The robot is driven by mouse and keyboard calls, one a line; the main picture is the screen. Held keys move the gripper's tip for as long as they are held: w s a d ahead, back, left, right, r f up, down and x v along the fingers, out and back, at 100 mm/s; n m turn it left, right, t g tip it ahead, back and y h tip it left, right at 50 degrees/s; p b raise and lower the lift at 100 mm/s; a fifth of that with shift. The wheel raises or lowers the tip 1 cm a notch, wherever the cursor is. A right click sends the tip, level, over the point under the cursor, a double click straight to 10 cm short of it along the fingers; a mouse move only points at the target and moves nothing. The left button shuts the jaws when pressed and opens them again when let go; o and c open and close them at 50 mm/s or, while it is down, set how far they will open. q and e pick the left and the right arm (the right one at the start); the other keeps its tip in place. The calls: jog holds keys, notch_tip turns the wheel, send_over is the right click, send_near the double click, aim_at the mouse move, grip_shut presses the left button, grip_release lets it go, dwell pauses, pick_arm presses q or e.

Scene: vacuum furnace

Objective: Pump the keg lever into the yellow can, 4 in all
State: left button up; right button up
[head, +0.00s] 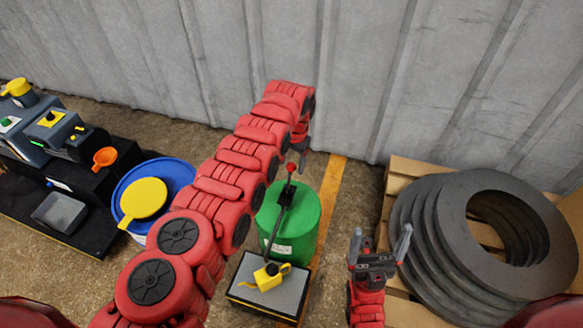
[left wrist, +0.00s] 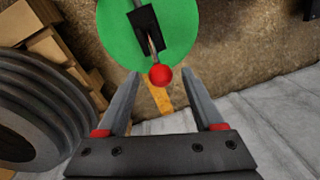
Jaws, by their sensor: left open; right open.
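The green keg (head: 308,214) stands upright on the floor, with a dark pump lever (head: 283,205) on top ending in a red knob (head: 292,168). My left gripper (head: 301,160) is open close to the knob. In the left wrist view the knob (left wrist: 160,75) appears between the open fingertips (left wrist: 165,78), with no visible contact. The small yellow can (head: 267,277) sits on a low grey-topped stand (head: 250,296) in front of the keg, below its spout. My right gripper (head: 380,238) is open and empty, right of the stand.
A pallet (head: 398,183) with stacked grey rings (head: 430,225) is at the right. A blue drum (head: 178,174) with a yellow lid (head: 143,197) and a black bench (head: 100,215) with devices are at the left. A corrugated wall (head: 365,70) closes the back.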

pick_arm(q)
jog(key=shift+f, duration=0.4)
grip_shut()
dwell(1.2)
